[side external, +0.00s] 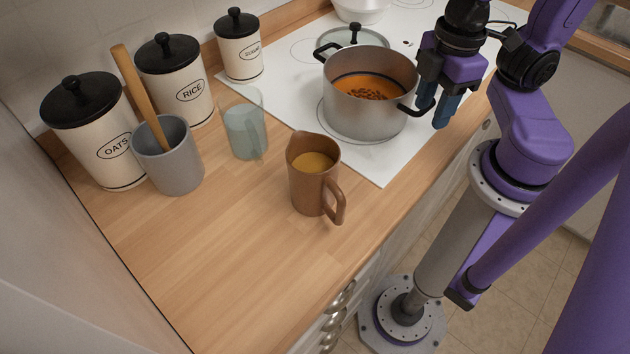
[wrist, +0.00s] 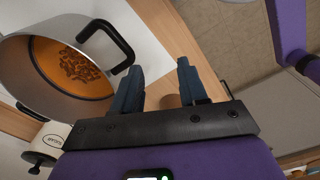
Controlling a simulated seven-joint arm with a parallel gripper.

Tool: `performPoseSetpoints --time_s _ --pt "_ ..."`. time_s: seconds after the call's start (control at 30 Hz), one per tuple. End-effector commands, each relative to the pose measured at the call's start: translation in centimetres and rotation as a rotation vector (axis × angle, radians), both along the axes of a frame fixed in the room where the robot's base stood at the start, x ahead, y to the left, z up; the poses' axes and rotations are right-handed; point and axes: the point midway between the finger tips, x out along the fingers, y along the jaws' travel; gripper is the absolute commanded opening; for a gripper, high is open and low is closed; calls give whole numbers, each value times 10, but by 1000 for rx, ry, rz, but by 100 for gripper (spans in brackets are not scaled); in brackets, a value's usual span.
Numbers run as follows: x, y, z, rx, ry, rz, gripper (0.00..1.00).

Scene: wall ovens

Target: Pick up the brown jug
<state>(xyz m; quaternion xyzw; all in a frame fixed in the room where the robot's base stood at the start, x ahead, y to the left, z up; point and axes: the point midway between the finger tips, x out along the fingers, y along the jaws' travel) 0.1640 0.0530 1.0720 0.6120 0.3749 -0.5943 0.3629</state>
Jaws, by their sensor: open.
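The brown jug (side external: 314,181) stands upright on the wooden counter in the side external view, with amber liquid inside and its handle toward the front right. My gripper (side external: 433,108) is up and to the right of the jug, beside the pot's near handle and apart from the jug. In the wrist view my gripper's two blue fingers (wrist: 158,84) are spread with nothing between them. A small brown patch shows behind the fingers there, and I cannot tell whether it is the jug.
A steel pot (side external: 365,108) of orange soup sits on the white hob (side external: 380,168), close to my gripper. A glass cup (side external: 244,130), a grey utensil pot (side external: 172,165) and canisters (side external: 105,145) stand left of the jug. The counter (side external: 225,255) in front is clear.

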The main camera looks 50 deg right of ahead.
Motion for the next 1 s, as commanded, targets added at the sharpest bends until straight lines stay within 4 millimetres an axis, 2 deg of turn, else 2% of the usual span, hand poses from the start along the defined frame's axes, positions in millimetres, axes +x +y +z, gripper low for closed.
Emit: performPoseSetpoints --time_s 0.63,0.77,1.0 --pt "1 4 1 -1 -7 -4 44" --pt "4 19 7 -3 -38 -31 44" --pt "4 69 25 34 -137 -140 44"
